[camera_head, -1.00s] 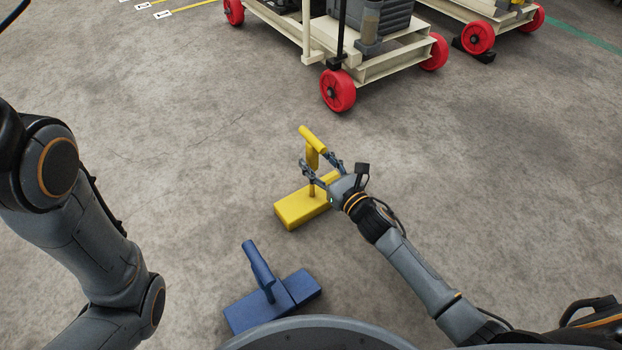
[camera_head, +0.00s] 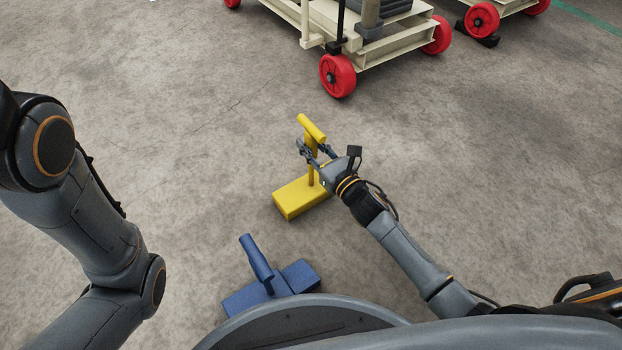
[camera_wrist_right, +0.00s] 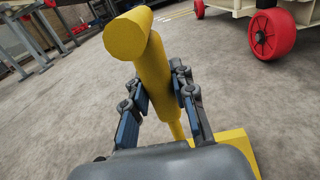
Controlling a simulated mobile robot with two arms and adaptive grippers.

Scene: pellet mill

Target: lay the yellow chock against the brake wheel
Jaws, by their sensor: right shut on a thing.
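The yellow chock (camera_head: 302,197) is a flat block with an upright post and a crossbar handle. My right gripper (camera_head: 308,152) is shut on its post just below the crossbar. The right wrist view shows the fingers (camera_wrist_right: 160,105) on both sides of the yellow post (camera_wrist_right: 158,80). I cannot tell whether the block touches the floor. The nearest red wheel (camera_head: 337,75) is on the cream cart's front corner, with a black part above it, well beyond the chock. It also shows in the right wrist view (camera_wrist_right: 271,34). My left gripper is out of view.
A blue chock (camera_head: 298,276) of similar shape lies on the floor close to my base. A second cart's red wheel (camera_head: 482,20) has a black chock (camera_head: 484,41) at it. The concrete floor between the yellow chock and the cream cart (camera_head: 400,52) is clear.

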